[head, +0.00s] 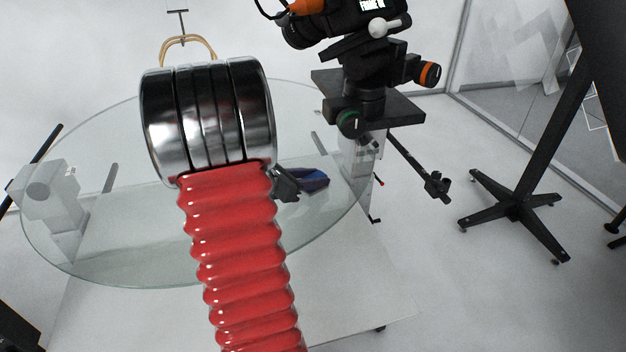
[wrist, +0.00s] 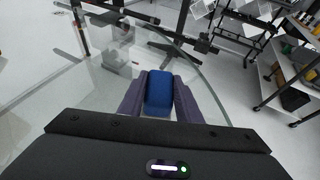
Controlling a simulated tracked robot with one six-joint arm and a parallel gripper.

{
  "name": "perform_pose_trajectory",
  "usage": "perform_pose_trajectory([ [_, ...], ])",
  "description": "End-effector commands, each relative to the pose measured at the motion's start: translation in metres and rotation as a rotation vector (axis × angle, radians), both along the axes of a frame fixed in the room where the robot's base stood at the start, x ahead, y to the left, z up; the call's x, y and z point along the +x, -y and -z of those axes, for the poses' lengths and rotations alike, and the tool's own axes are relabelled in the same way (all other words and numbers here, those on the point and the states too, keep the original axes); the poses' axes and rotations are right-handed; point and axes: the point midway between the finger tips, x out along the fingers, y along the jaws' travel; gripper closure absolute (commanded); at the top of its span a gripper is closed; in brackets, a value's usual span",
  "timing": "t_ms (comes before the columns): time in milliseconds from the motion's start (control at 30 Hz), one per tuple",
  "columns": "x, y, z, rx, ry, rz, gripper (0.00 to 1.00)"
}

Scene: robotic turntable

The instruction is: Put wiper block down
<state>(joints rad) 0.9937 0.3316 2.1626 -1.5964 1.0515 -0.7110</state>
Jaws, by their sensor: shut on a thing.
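The wiper block (wrist: 158,92) is blue and sits between the two dark purple fingers of my gripper (wrist: 159,97) in the wrist view. My gripper is shut on it. In the head view the blue block (head: 315,179) and part of my gripper (head: 291,185) show just right of my red ribbed arm, over the round glass turntable (head: 130,240). The arm hides much of the gripper. I cannot tell whether the block touches the glass.
A camera on a black mount (head: 365,85) stands at the turntable's far right edge. A grey-white device (head: 50,195) is at its left. A black stand with a wheeled base (head: 515,208) is on the floor at right. The glass left of my arm looks clear.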

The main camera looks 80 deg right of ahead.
Motion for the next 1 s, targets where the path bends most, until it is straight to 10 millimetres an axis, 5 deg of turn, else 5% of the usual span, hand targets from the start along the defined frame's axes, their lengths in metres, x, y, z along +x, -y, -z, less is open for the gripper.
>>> perform_pose_trajectory([
  [267, 0.0003, 0.0000, 0.0014, 0.001, -0.001, 0.000, 0.95],
  [300, 0.0003, 0.0000, 0.0021, 0.001, -0.001, 0.000, 0.69],
  [567, 0.0004, 0.0000, 0.0016, 0.000, 0.000, -0.001, 0.50],
  [1000, 0.0051, -0.0051, -0.0034, -0.001, 0.001, -0.001, 0.50],
])
